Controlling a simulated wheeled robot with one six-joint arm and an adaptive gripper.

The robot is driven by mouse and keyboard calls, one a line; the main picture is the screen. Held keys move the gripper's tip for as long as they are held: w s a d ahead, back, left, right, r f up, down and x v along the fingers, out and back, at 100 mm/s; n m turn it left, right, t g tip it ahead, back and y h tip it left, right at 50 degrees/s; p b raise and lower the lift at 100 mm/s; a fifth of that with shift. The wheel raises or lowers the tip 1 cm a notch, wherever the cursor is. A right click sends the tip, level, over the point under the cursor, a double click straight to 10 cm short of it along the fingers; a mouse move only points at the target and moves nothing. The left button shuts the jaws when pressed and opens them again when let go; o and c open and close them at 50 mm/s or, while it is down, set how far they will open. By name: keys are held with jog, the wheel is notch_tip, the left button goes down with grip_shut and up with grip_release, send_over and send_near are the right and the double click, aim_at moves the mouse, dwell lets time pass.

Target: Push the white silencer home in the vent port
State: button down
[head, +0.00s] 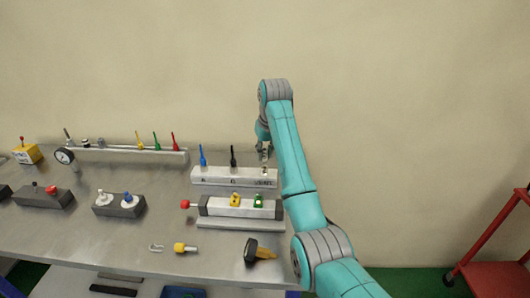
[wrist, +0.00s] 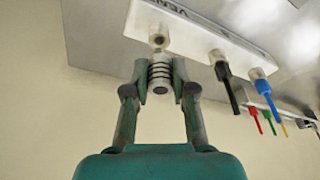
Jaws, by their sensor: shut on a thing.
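My gripper (wrist: 160,72) is shut on the white silencer (wrist: 160,87), a pale cylinder with dark rings, in the wrist view. The vent port (wrist: 158,41) is a pale fitting at the end of the long white manifold block, just beyond the silencer and roughly in line with it. I cannot tell whether the two touch. In the head view my gripper (head: 264,152) is over the right end of the white manifold block (head: 215,179). The silencer is too small to make out clearly there.
A blue plug (head: 203,156) and a black plug (head: 233,156) stand in the same block. In front is a cylinder unit (head: 220,208) with yellow and green fittings. A hammer (head: 258,250) and a yellow-ended part (head: 184,248) lie near the bench front. A red trolley (head: 500,245) stands right.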

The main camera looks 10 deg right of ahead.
jog(key=shift+f, duration=1.6)
dwell(0.3)
jog(key=c, duration=0.9)
grip_release()
